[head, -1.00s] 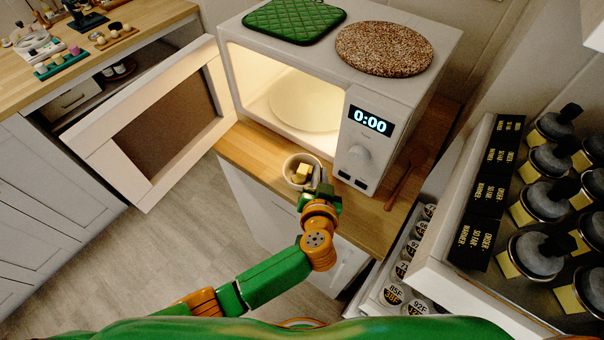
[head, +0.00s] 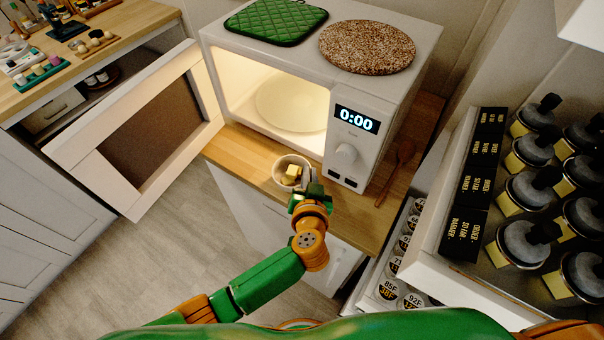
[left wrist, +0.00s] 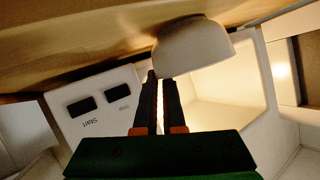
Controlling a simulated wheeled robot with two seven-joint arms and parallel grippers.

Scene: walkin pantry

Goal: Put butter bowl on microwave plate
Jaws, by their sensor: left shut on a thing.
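The white butter bowl (head: 279,178) with yellow butter pieces (head: 292,173) in it is at the front edge of the wooden counter, outside the open microwave. My left gripper (head: 312,187) is shut on the bowl's right rim. In the left wrist view the bowl (left wrist: 195,50) is at the fingertips of the gripper (left wrist: 160,80). I cannot tell whether the bowl touches the counter. The round microwave plate (head: 290,105) lies bare inside the lit microwave (head: 385,90). My right gripper is not in view.
The microwave door (head: 140,130) stands open to the left. A green quilted pad (head: 276,22) and a speckled round mat (head: 367,47) lie on top. A wooden spoon (head: 395,172) lies right of the microwave. A rack of jars (head: 530,190) stands at right.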

